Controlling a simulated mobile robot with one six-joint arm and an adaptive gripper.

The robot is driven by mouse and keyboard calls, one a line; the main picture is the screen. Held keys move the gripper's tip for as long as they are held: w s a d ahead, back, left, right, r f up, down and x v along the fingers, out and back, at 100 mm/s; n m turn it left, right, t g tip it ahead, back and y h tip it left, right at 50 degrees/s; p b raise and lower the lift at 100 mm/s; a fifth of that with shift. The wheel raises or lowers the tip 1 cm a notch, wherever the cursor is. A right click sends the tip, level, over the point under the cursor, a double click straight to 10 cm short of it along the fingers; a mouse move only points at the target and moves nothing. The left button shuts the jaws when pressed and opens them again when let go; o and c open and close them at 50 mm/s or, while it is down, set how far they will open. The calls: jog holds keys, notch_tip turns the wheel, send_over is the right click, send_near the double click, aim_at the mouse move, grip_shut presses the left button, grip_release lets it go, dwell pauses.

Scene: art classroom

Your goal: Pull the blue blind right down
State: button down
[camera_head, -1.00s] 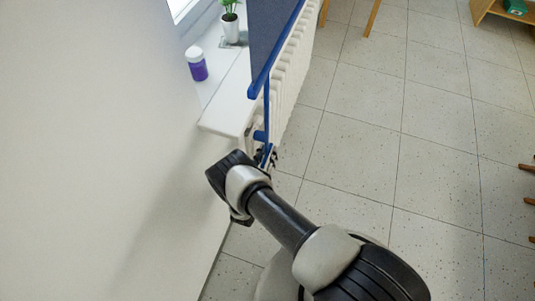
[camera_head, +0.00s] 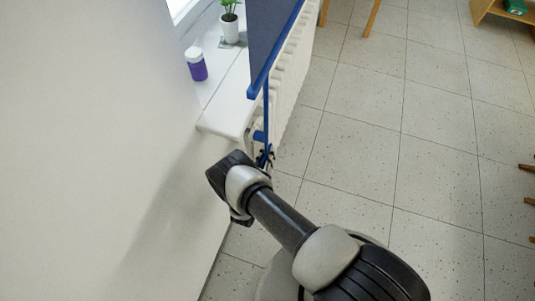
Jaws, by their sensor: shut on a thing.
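The blue blind (camera_head: 268,32) hangs at the top middle, in front of the window sill, with a blue bar (camera_head: 274,58) along its lower edge. A thin blue pull piece (camera_head: 266,105) hangs down from the near end of the bar. My gripper (camera_head: 267,157) is at the lower end of this pull piece, beside the radiator's near end, and is shut on it. My wrist hides part of the gripper, so the exact grip is hard to see.
A white sill (camera_head: 230,105) bears a purple jar with a white lid (camera_head: 197,66) and a potted plant (camera_head: 230,28). A white radiator (camera_head: 287,75) stands below the sill. The plain wall (camera_head: 90,150) is close on the left. Tiled floor (camera_head: 400,150) is clear at the right.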

jog(key=f+b, duration=0.2)
jog(key=f, duration=0.1)
jog(key=f+b, duration=0.1)
jog(key=f, duration=0.1)
jog(key=shift+a, duration=0.25)
jog(key=c, duration=1.6)
grip_release()
jog(key=shift+d, duration=0.1)
jog(key=v, duration=1.2)
